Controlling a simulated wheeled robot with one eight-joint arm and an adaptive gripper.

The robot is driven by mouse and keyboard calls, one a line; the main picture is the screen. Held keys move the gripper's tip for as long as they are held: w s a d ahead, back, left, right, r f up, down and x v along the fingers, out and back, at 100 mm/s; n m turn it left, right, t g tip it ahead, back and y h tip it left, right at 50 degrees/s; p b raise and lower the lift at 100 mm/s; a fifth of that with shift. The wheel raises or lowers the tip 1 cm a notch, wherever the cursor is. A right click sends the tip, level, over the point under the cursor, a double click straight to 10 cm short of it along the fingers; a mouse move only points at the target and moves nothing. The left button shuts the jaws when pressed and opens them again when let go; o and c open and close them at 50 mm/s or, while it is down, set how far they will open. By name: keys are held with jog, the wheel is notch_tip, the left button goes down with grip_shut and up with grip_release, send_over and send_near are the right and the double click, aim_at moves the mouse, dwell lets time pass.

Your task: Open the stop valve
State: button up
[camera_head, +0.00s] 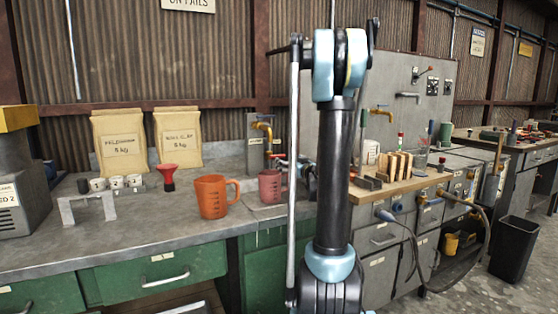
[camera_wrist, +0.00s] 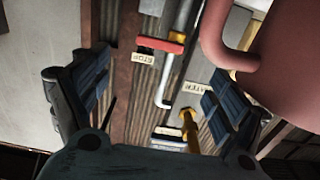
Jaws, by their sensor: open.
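The stop valve shows in the wrist view as a red lever handle (camera_wrist: 162,43) lying across a pale pipe, with a "STOP" label (camera_wrist: 143,59) beside it. In the head view a small red handle (camera_head: 275,155) shows by the yellow tap, just left of my arm. My gripper (camera_wrist: 158,70) is open in the wrist view, its two dark blue finger pads apart on either side of the picture. The lever appears between and beyond them, with nothing held. In the head view my arm hides most of my gripper.
A pinkish-red mug (camera_wrist: 282,55) looms at the wrist view's right, close to the right finger; it stands on the counter in the head view (camera_head: 270,187). The yellow tap (camera_head: 262,126) is on the panel behind.

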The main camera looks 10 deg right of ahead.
aim_at(278, 156)
jog(key=x, duration=1.1)
